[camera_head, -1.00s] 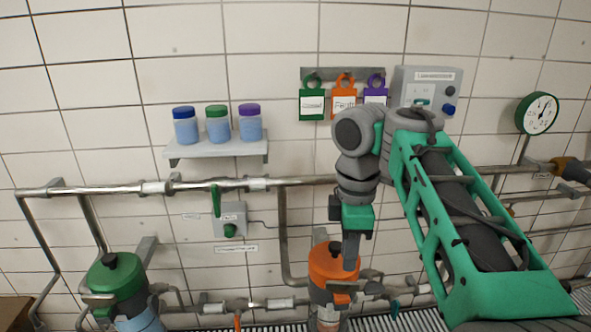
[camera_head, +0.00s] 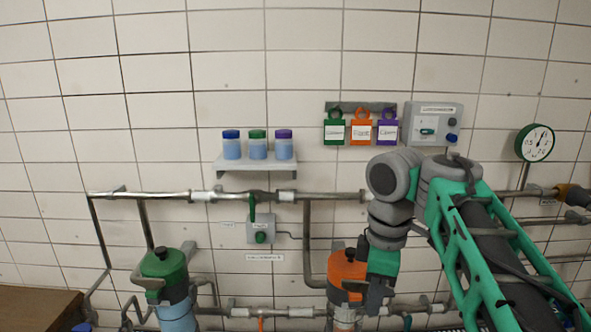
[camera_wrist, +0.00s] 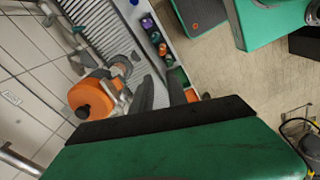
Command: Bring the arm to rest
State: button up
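My arm shows at the right in the head view, a green-and-grey lattice link with a grey wrist bent downward. My gripper (camera_head: 376,300) hangs at its end, pointing down in front of the orange-capped pump unit (camera_head: 347,272). In the wrist view my gripper (camera_wrist: 162,88) shows two dark fingers standing apart with nothing held between them. The orange unit (camera_wrist: 92,95) is left of the fingers there. I cannot tell how far the fingers are from it.
A wall shelf (camera_head: 250,164) holds three capped jars. Colored tags (camera_head: 361,130) hang beside a grey control box (camera_head: 432,122). Steel pipes (camera_head: 330,196) cross the wall. A green-capped unit (camera_head: 165,272) stands left, near a brown surface (camera_head: 35,306). The wrist view shows open floor (camera_wrist: 240,75).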

jog(key=w+f+m+t+y, duration=0.1)
jog(key=w+f+m+t, duration=0.15)
jog(key=f+m, duration=0.85)
jog(key=s+f+m+t+h+b, duration=0.1)
jog(key=s+f+m+b, duration=0.2)
jog(key=s+f, duration=0.3)
jog(key=s+b, duration=0.1)
jog(key=s, duration=0.3)
jog(key=shift+s+d+t, duration=0.2)
jog(key=shift+d+t, duration=0.15)
jog(key=shift+d, duration=0.05)
jog(key=shift+o, duration=0.3)
